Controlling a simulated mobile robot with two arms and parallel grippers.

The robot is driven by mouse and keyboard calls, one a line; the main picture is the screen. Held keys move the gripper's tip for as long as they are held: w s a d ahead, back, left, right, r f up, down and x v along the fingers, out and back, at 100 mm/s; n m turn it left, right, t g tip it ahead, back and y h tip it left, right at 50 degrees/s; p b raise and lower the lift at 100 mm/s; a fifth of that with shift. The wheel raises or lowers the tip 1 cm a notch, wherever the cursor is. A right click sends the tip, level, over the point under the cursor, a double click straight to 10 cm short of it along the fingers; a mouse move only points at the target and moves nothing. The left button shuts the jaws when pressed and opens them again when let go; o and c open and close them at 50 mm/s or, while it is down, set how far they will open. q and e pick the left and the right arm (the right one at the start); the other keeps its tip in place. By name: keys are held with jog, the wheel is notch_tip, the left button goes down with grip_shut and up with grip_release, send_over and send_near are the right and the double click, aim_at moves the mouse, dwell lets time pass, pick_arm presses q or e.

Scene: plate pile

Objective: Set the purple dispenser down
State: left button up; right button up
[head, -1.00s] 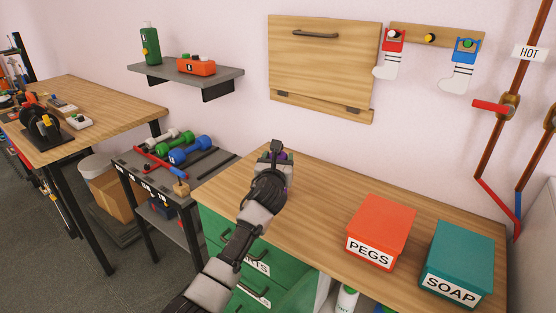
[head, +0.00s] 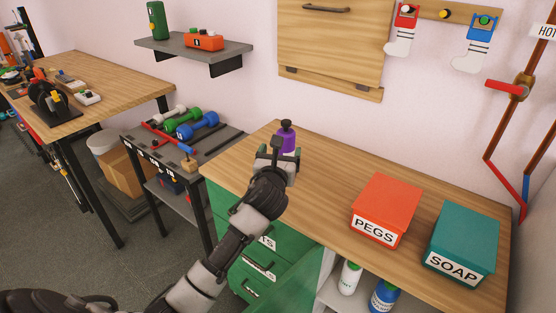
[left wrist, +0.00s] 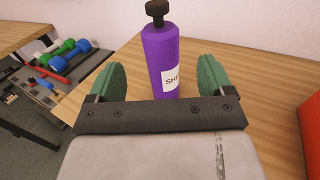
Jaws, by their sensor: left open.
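The purple dispenser (head: 289,140) stands upright at the back left part of the wooden worktop (head: 325,170). In the left wrist view the gripper's green fingers (left wrist: 160,80) are open, one to each side of the dispenser's lower part, with gaps on both sides. My right gripper is not in view.
A red PEGS box (head: 388,205) and a teal SOAP box (head: 462,240) stand on the right of the worktop. A low rack with dumbbells (head: 190,122) is to the left. The worktop between dispenser and PEGS box is clear.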

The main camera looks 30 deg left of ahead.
pick_arm(q)
jog(key=shift+v, duration=1.65)
